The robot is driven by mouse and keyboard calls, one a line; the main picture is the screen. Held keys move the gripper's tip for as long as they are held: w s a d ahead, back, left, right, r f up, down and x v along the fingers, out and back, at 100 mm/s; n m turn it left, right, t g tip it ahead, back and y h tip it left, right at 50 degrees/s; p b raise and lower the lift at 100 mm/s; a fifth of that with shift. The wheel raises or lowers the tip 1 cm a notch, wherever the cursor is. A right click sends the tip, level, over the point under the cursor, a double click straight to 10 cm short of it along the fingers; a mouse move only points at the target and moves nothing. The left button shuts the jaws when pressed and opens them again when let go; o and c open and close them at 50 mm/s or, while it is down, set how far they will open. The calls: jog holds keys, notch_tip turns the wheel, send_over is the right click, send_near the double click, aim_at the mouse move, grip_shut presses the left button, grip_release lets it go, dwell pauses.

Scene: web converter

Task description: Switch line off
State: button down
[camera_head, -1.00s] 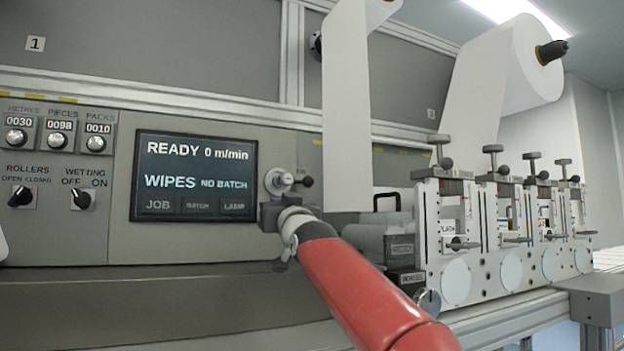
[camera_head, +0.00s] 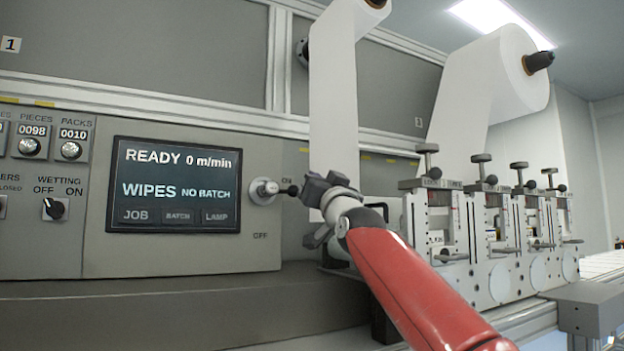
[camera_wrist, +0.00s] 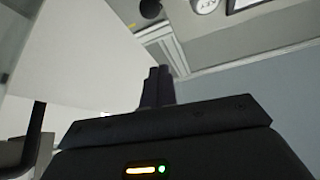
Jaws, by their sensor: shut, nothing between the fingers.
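The line switch (camera_head: 264,191) is a round metal hub on the grey panel, just right of the screen. Its short lever ends in a black knob (camera_head: 293,190) and points right, close below the ON label; the OFF label is lower down. The screen (camera_head: 174,185) reads READY, 0 m/min, WIPES, NO BATCH. My gripper (camera_head: 322,188) is just right of the knob; whether they touch I cannot tell. In the wrist view its dark fingers (camera_wrist: 158,86) are together with nothing between them.
A white web (camera_head: 335,100) hangs behind my gripper. Several clamp-topped units (camera_head: 440,225) stand to the right, with a large white roll (camera_head: 505,75) above. Dials and a wetting knob (camera_head: 54,208) are at the left. A grey ledge (camera_head: 180,305) runs below the panel.

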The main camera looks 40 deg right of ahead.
jog(key=p+x, duration=0.7)
jog(key=x, duration=0.2)
jog(key=shift+w+a+f+b, duration=0.15)
jog(key=shift+a+f+b, duration=0.05)
jog(key=shift+f, duration=0.85)
jog(key=shift+w+a+f+b, duration=0.15)
jog(key=shift+a+f+b, duration=0.05)
jog(key=shift+f, duration=0.85)
jog(key=shift+f, duration=0.1)
